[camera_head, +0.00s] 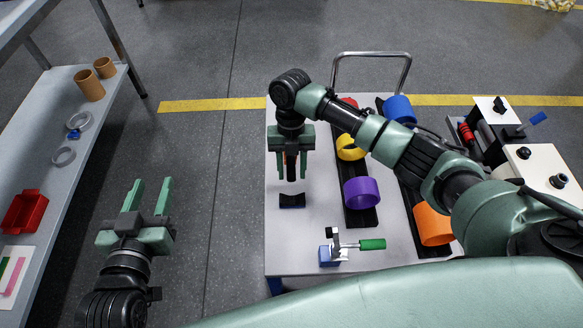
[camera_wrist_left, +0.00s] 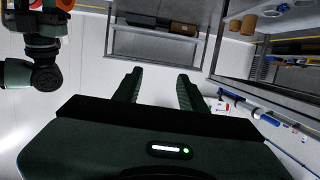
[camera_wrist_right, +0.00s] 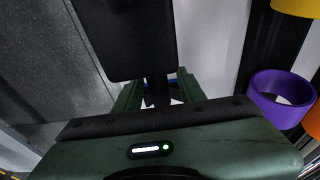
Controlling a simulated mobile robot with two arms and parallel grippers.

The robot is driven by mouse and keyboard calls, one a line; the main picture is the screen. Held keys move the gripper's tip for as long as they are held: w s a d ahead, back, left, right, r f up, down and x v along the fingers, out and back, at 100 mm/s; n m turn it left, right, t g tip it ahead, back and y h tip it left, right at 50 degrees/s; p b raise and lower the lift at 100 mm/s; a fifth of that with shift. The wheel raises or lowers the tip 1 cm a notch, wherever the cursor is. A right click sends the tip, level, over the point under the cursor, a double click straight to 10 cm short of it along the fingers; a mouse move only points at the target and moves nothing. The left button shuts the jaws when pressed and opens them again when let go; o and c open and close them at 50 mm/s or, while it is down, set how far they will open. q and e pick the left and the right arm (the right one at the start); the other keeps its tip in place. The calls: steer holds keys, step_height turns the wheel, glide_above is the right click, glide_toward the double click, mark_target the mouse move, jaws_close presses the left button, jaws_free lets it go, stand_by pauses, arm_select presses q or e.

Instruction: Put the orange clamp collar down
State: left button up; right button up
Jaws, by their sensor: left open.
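An orange ring-shaped collar (camera_head: 433,224) sits on the near end of the right black rack, apart from both grippers. My right gripper (camera_head: 291,170) points down above the cart, left of the racks. A narrow dark part with a little orange near the palm is between its fingers; its shape is unclear. In the right wrist view, the right gripper (camera_wrist_right: 158,92) has a black part (camera_wrist_right: 125,40) between and beyond its fingers. My left gripper (camera_head: 148,195) is open and empty, left of the cart.
Purple (camera_head: 362,192), yellow (camera_head: 350,147) and blue (camera_head: 398,108) collars sit on the racks. A green-handled clamp fixture (camera_head: 340,246) stands at the cart's near edge. The cart top (camera_head: 300,238) is clear around the cradle. A shelf (camera_head: 47,110) is far left.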

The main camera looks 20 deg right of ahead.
mark_target(291, 158)
steer(key=shift+r, duration=0.15)
steer(key=shift+w+r, duration=0.15)
steer(key=shift+r, duration=0.05)
steer(key=p+v, duration=0.2)
steer(key=v, duration=0.4)
steer(key=shift+r, duration=0.2)
arm_select(q)
steer(key=s+a+f+g+y+p, duration=0.1)
steer(key=s+a+f+g, duration=0.3)
steer(key=s+f+g, duration=0.5)
steer(key=s+f+y, duration=0.1)
steer(key=s+f, duration=0.1)
steer(key=s, duration=0.1)
steer(key=shift+a+f+n+y, duration=0.25)
steer(key=shift+a+n+y, duration=0.05)
steer(key=shift+a, duration=0.1)
arm_select(e)
steer(key=v, duration=0.5)
arm_select(q)
steer(key=shift+s, duration=0.15)
